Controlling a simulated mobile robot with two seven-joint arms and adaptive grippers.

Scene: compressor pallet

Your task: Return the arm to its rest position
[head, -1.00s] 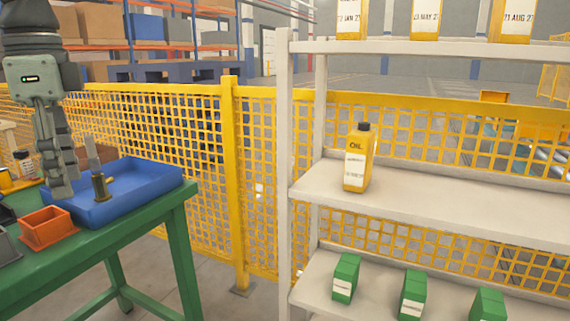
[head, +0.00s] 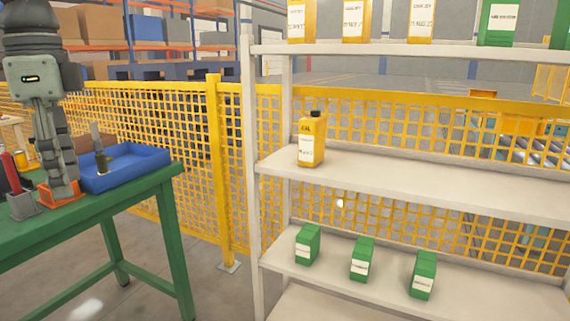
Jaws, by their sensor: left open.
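My left gripper (head: 64,189) hangs down from the left edge of the head view, over the green table. It is open, and I see nothing held between its fingers. Its fingertips overlap the small orange bin (head: 62,196) in the picture; I cannot tell whether they touch it. The blue tray (head: 137,179) lies to the right of the gripper, with a small brass-coloured part (head: 102,162) in it. My right gripper is not in view.
The green table (head: 105,222) carries a grey bin (head: 23,206) at left. A white shelf (head: 420,188) stands at right, with a yellow oil bottle (head: 312,140) and several green boxes below. A yellow mesh fence (head: 213,150) runs behind.

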